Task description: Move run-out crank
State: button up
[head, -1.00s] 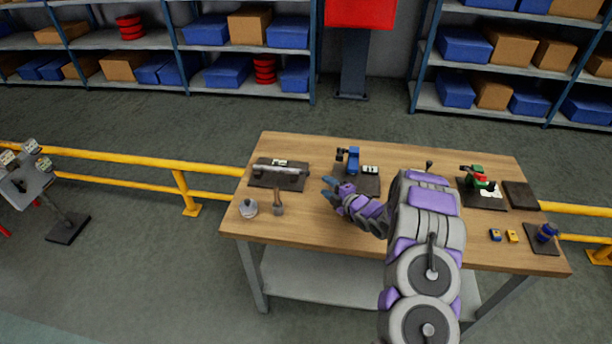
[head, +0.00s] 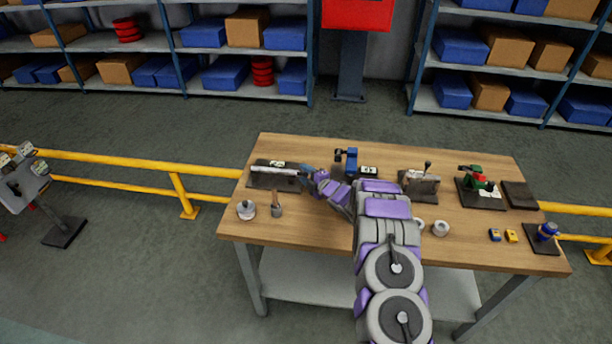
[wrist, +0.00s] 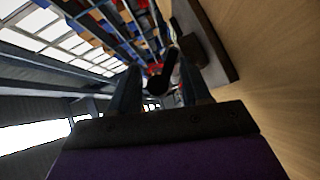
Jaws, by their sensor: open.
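A long silver shaft (head: 274,170) lies across a dark plate (head: 258,183) at the left of the workbench. My gripper (head: 307,171) is at the right end of this shaft and hides that end. In the wrist view, a dark arm with a rounded end (wrist: 158,83), which looks like the crank, shows between the two open fingers (wrist: 160,62). I cannot tell whether a finger touches it. A dark plate edge (wrist: 212,30) shows to its right.
On the wooden bench (head: 330,240), a blue device (head: 351,160) stands just right of my gripper. A wooden-handled tool (head: 276,205) and a round metal part (head: 246,209) lie in front of the shaft. A grey lever fixture (head: 421,184) and a green device (head: 477,177) stand further right.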

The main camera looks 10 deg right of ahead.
jog(key=shift+r, duration=0.1)
grip_shut()
jog(key=shift+w+r+m+g+p, duration=0.15)
jog(key=shift+r+m+g+p, duration=0.25)
jog(key=shift+p, duration=0.5)
jog(key=p, duration=0.1)
jog(key=r+g+p, duration=0.1)
jog(key=p, duration=0.1)
jog(key=shift+w+d+m, duration=0.15)
jog(key=shift+w+m, duration=0.15)
jog(key=shift+m, duration=0.1)
jog(key=shift+w+d+f+m+g+p, duration=0.1)
jog(key=shift+w+f+m+g+p, duration=0.15)
jog(key=shift+g+p, duration=0.5)
jog(key=shift+r, duration=0.1)
jog(key=shift+c, duration=1.2)
grip_release()
jog(key=shift+o, duration=1.2)
jog(key=shift+f, duration=0.25)
